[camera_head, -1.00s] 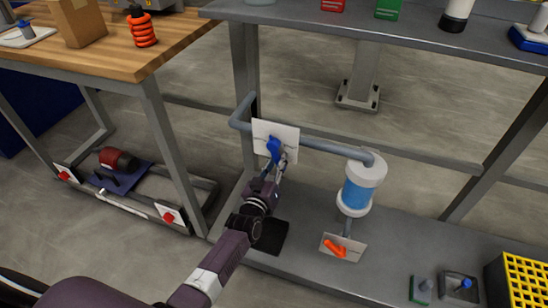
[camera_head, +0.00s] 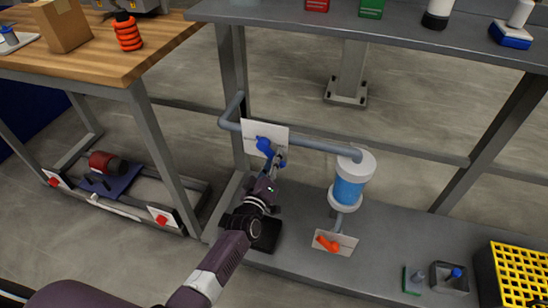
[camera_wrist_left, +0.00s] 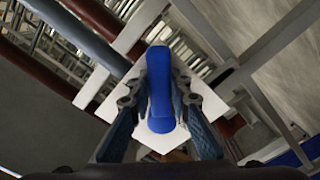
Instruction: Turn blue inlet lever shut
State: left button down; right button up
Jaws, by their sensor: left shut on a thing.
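My right gripper does not show.
A filter housing (camera_head: 349,185) with a blue band stands right of the lever. Below it is an orange lever (camera_head: 327,244) on a white plate. A yellow grid crate (camera_head: 520,274) is at the lower right. A grey shelf (camera_head: 400,40) overhangs the back.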

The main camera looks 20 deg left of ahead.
pick_arm(q)
jog(key=c, duration=1.8)
grip_release()
jog(key=shift+o, duration=0.2)
jog(key=s, duration=1.2)
jog(key=shift+a, duration=0.2)
